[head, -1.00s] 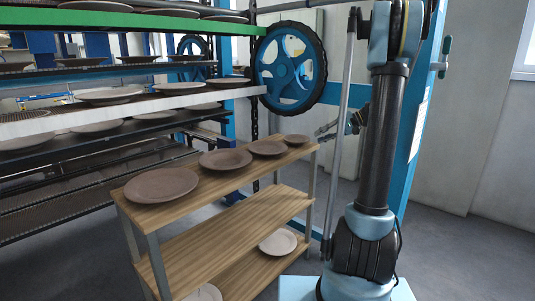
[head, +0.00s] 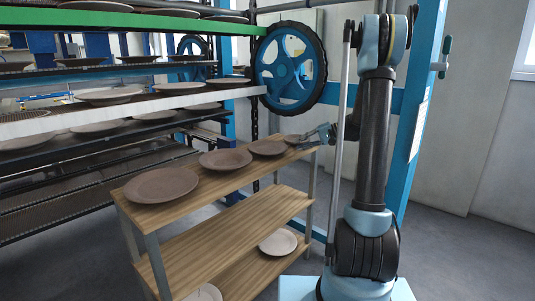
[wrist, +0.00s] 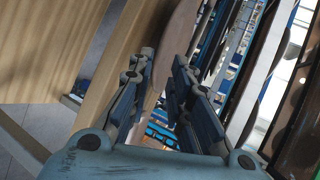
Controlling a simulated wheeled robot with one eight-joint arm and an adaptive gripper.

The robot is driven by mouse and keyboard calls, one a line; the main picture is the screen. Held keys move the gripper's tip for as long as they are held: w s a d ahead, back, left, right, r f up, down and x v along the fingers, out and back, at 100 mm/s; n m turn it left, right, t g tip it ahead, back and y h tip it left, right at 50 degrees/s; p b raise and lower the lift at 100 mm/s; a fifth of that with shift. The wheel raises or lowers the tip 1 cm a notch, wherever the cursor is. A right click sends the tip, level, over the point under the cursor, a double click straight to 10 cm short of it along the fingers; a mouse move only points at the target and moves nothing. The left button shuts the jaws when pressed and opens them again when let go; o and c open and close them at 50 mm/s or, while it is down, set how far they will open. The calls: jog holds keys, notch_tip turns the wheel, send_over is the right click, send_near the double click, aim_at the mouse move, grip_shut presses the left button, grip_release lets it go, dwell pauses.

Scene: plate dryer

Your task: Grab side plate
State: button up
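Several brown plates lie in a row on the top shelf of a wooden rack: a large plate (head: 161,185) nearest, a medium plate (head: 225,159), a smaller plate (head: 267,147), and the smallest plate (head: 293,139) at the far right end. My gripper (head: 328,134) is at that far end, beside the smallest plate, whose right side it partly hides. In the wrist view my gripper (wrist: 163,62) is open. A brown plate (wrist: 179,35), seen nearly edge-on, lies ahead between the fingertips. I cannot tell whether the fingers touch it.
The wooden rack (head: 225,220) has a lower shelf with pale plates (head: 278,242). A multi-level dryer (head: 130,103) with more plates stands behind it at left. A blue wheel (head: 290,66) and blue post are close behind my arm.

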aim_at(289, 156)
jog(key=shift+x, duration=3.2)
jog(key=shift+d+f, duration=0.1)
grip_shut()
